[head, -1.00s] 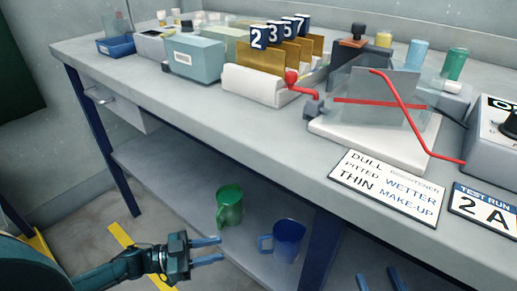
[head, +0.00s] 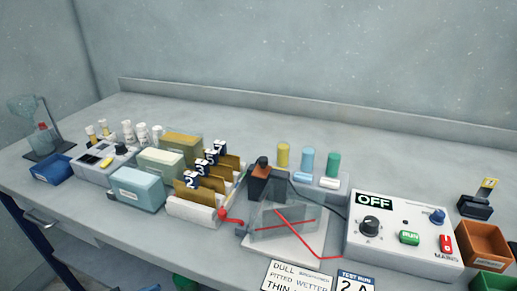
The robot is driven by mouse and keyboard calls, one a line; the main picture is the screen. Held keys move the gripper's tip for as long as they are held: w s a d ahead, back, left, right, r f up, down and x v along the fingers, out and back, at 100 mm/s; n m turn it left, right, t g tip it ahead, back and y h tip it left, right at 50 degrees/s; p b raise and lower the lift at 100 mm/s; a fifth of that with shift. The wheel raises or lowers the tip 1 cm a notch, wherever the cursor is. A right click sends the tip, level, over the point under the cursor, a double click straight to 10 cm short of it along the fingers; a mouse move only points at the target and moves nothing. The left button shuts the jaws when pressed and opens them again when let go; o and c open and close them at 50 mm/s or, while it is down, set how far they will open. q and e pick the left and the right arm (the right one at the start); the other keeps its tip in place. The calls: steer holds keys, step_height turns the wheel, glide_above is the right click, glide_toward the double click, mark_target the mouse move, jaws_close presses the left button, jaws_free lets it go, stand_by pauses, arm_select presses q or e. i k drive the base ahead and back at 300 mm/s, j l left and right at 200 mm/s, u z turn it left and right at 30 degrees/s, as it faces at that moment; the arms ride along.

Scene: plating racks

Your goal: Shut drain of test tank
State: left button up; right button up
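The test tank (head: 272,222) is a clear, wedge-like box on a white base (head: 290,254) in the lower middle of the head view. A red line crosses its side, and a red wire (head: 296,234) slants down across it. A grey drain fitting (head: 241,231) sticks out at its left end. A red lever (head: 231,218) with a round knob is by that fitting, close to the white rack. I cannot tell from its angle whether the drain is open or shut. Neither of my grippers is in view.
A control box (head: 404,238) marked OFF stands right of the tank. Brass panels with number tags stand in a white rack (head: 190,210) to its left. Yellow, blue and green bottles (head: 333,164) stand behind. The bench's back strip is clear.

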mark_target(222, 212)
steer(key=k+j, duration=0.15)
steer(key=j, duration=0.25)
steer(key=k+j, duration=0.15)
steer(key=j, duration=0.2)
steer(key=k+j, duration=0.15)
steer(key=j, duration=0.25)
